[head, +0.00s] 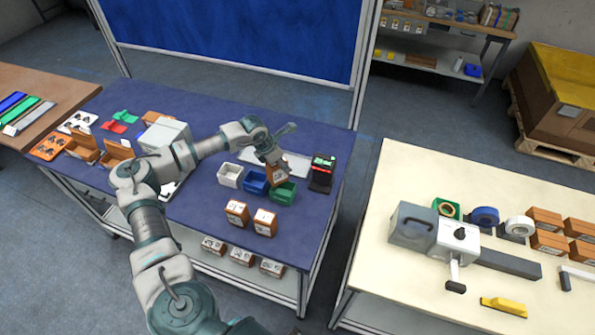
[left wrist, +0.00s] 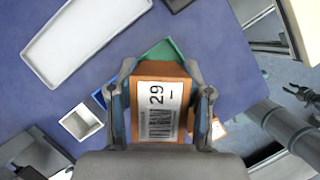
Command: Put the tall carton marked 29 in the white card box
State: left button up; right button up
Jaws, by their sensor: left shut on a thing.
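My left gripper (head: 272,156) is shut on an orange-brown carton (head: 277,179) and holds it above the blue table by the green bin. In the left wrist view the carton (left wrist: 160,70) sits between both fingers (left wrist: 160,105), its white label reading 29 over a barcode. A long, shallow white box (head: 299,166) lies behind the gripper, partly hidden by it. In the left wrist view this white box (left wrist: 45,66) is empty, at upper left, apart from the carton. At the right edge of that view a dark claw-like shape (left wrist: 300,93) may be my right gripper; it is too small to read.
White (head: 230,175), blue (head: 254,182) and green (head: 283,193) bins stand in a row near the held carton. Two similar cartons (head: 236,213) (head: 264,222) stand at the table's front. A black device (head: 321,174) stands right of the white box.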

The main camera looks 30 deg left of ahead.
pick_arm(q)
jog(key=s+a+n+g+y, duration=0.3)
jog(key=a+n, duration=0.9)
jog(key=n, duration=0.1)
jog(key=s+a+n+g+y, duration=0.2)
jog(key=s+a+n+y, duration=0.1)
jog(key=a+n, duration=0.85)
jog(key=shift+n, duration=0.55)
jog(key=shift+d+f, duration=0.15)
jog(key=shift+f, duration=2.05)
jog(key=shift+d+f, duration=0.1)
jog(key=shift+f, duration=2.1)
jog(key=o, duration=1.1)
jog(key=shift+a, duration=0.1)
jog(key=shift+r, duration=0.1)
